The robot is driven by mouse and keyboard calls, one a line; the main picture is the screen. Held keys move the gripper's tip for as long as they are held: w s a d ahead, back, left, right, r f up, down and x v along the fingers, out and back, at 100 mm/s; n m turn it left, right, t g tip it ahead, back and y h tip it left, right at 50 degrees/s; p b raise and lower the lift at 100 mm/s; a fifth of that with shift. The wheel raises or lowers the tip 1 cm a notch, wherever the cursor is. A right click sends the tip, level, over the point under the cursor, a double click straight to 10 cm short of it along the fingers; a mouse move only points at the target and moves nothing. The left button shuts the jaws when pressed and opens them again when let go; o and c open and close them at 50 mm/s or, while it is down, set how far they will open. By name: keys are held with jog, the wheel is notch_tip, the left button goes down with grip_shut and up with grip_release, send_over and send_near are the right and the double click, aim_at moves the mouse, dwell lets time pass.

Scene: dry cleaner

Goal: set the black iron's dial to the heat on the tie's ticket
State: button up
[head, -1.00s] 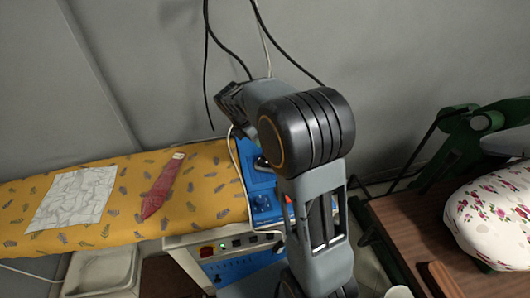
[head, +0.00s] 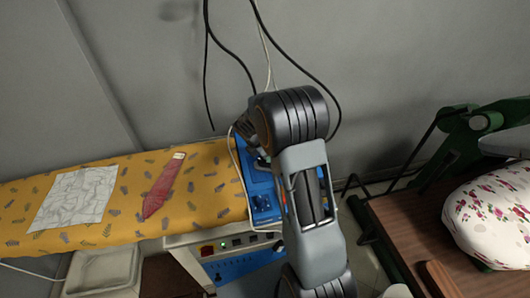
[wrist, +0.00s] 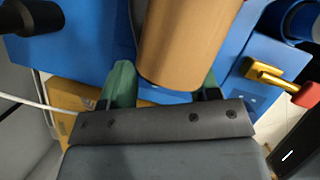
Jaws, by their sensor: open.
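A dark red tie (head: 162,188) lies on the yellow patterned ironing board, with a small pale ticket (head: 178,156) at its upper end; its marking is too small to read. My gripper (wrist: 163,82) is open, with its green fingers on either side of a tan cylinder (wrist: 178,40) in the wrist view. The cylinder looks like a handle; I cannot tell whether the fingers touch it. In the head view my arm hides most of the gripper, which is over the blue stand at the board's right end. I cannot clearly make out the black iron or its dial.
The wrist view shows a brass lever (wrist: 268,76) with a red tip at right and a black cylindrical part (wrist: 32,17) at upper left. A white cloth (head: 75,197) lies on the board (head: 120,220). Cables hang behind my arm. A floral padded form (head: 490,215) stands at right.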

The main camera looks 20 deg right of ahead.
jog(key=shift+c, duration=0.4)
jog(key=c, duration=0.8)
jog(key=shift+m, duration=0.3)
jog(key=m+g, duration=0.2)
jog(key=m, duration=0.2)
jog(key=shift+w, duration=0.1)
jog(key=shift+m+g, duration=0.6)
jog(key=shift+m, duration=1.6)
